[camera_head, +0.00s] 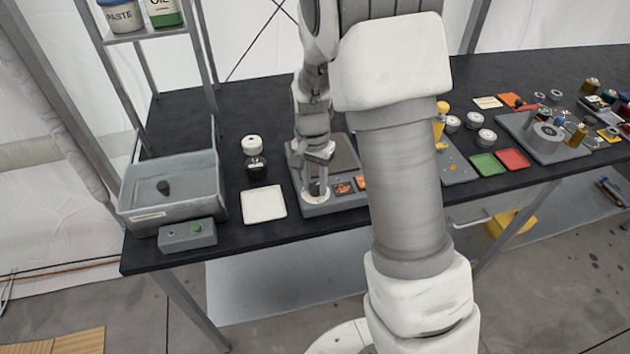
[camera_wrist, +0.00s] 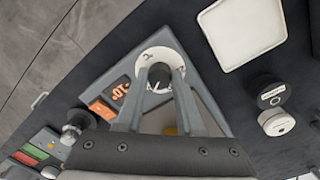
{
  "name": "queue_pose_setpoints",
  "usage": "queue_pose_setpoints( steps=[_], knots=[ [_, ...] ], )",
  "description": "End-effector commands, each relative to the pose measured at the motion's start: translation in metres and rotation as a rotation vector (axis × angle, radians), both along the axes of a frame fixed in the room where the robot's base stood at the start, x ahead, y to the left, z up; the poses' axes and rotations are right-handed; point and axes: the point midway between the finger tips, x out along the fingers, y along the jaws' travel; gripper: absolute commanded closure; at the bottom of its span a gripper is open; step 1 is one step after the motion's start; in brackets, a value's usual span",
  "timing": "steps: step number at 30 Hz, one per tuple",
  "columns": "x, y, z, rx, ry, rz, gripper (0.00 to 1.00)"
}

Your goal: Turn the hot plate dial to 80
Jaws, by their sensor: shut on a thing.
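The grey hot plate (camera_head: 340,208) stands on the black bench in the middle of the head view. My gripper (camera_head: 318,180) reaches down to the dial at its front left corner. In the wrist view, the dial's white round face (camera_wrist: 152,54) shows around the fingertips. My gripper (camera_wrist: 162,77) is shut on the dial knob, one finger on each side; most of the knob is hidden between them. An orange display (camera_wrist: 119,90) beside the dial shows lit digits, turned in this view and too small to read surely. My arm hides part of the hot plate in the head view.
A grey basin (camera_head: 180,185) and a box with a green button (camera_head: 188,235) are further left. Green (camera_head: 484,164) and red trays lie right.

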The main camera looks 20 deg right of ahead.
Motion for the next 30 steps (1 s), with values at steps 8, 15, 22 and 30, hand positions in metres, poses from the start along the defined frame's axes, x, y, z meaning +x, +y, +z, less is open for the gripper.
queue_pose_setpoints(
  steps=[8,15,22,30],
  knots=[
    [0.0008,-0.0001,0.0009,0.000,-0.003,-0.016,1.00],
    [0.0008,-0.0001,0.0009,0.000,-0.003,-0.016,0.60],
    [0.0004,-0.0001,0.0005,0.000,-0.001,-0.015,0.34],
    [0.0007,0.0001,0.0038,0.000,-0.002,-0.014,0.34]
  ],
)
